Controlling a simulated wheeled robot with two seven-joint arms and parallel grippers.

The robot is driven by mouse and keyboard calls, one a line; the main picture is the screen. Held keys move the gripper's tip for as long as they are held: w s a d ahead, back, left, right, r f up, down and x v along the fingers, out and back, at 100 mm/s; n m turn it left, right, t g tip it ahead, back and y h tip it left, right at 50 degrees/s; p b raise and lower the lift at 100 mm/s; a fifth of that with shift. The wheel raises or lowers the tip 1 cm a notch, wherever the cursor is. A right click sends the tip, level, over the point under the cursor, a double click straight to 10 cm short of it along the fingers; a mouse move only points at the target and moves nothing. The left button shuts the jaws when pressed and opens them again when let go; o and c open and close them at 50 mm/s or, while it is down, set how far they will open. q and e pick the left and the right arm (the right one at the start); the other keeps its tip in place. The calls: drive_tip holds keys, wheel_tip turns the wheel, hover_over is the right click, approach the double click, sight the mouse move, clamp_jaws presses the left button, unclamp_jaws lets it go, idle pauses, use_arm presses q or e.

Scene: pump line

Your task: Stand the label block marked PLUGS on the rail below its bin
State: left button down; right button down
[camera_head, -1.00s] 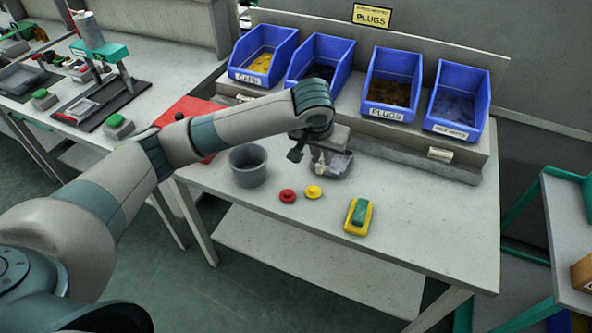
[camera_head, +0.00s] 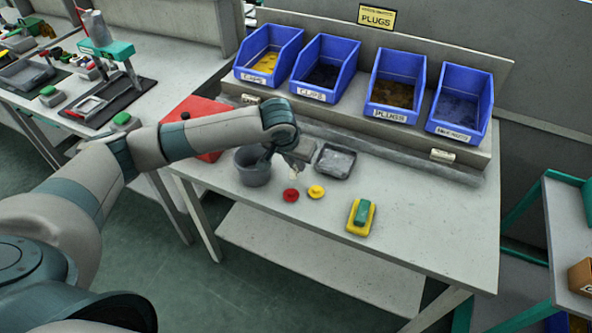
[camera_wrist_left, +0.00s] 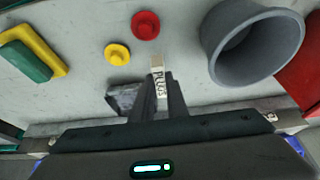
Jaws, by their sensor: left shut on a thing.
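My left gripper (camera_head: 283,162) is shut on the PLUGS label block (camera_wrist_left: 159,84), a small pale block with black lettering. In the left wrist view the block stands out between the fingertips. In the head view the gripper hangs over the table between the grey cup and the grey tray, partly hidden by its own wrist. The blue PLUGS bin (camera_head: 396,88) is third from the left, its label on the front. The rail (camera_head: 370,134) runs below the bins, with no block visible below the PLUGS bin. My right gripper is out of view.
Label blocks sit on the rail at the left (camera_head: 250,99) and right (camera_head: 442,155). The grey cup (camera_head: 252,168), grey tray (camera_head: 335,160), red disc (camera_head: 291,195), yellow disc (camera_head: 316,191) and green-and-yellow block (camera_head: 361,217) stand on the table. The table's right part is clear.

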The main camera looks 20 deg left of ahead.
sight(295, 168)
use_arm(q)
drive_tip(key=shift+f+p, duration=0.4)
drive_tip(key=shift+f, duration=1.35)
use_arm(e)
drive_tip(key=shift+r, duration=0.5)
use_arm(q)
drive_tip(key=c, duration=1.7)
unclamp_jaws()
drive_tip(key=shift+f, duration=0.15)
drive_tip(key=shift+c, duration=0.2)
